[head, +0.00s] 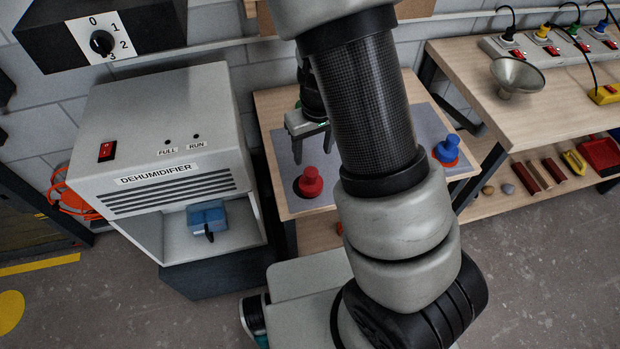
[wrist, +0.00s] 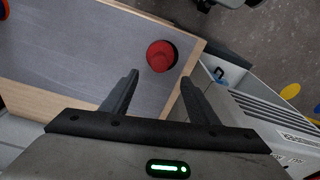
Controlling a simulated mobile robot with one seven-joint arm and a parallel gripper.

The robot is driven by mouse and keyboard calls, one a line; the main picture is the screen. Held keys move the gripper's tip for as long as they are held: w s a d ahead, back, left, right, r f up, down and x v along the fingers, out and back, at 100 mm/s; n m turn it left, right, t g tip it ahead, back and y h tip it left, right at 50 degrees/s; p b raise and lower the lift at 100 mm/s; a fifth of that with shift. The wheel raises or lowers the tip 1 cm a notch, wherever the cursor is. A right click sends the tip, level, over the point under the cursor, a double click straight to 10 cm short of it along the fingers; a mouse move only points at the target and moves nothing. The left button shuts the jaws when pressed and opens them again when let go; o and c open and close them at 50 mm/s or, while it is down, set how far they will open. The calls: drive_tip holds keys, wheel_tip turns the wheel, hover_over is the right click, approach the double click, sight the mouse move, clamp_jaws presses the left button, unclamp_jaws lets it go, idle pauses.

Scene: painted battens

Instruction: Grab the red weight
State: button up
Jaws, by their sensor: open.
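The red weight (head: 311,182) stands upright on the grey mat (head: 287,152) on a small wooden table, near its front left part. In the wrist view the red weight (wrist: 161,56) is seen from above, beyond the fingertips and roughly between their lines. My gripper (head: 309,143) is open and empty, behind and above the red weight in the head view. Its two dark fingers (wrist: 158,82) show in the wrist view, apart from the weight. A blue weight (head: 447,148) stands on a red spot at the table's right side. My arm hides the middle of the table.
A dehumidifier (head: 165,130) with a blue container (head: 207,217) in its bay stands close to the left of the table. A wooden bench (head: 480,75) at right carries a funnel (head: 517,75) and power strip. Its lower shelf holds several small things.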

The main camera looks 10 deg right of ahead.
sight(311, 171)
drive_tip(key=f, duration=0.3)
drive_tip(key=f+b, duration=0.1)
drive_tip(key=f, duration=0.3)
drive_tip(key=w+f, duration=0.1)
drive_tip(key=f, duration=0.3)
drive_tip(key=shift+w+b, duration=0.1)
drive_tip(key=shift+b, duration=0.25)
clamp_jaws()
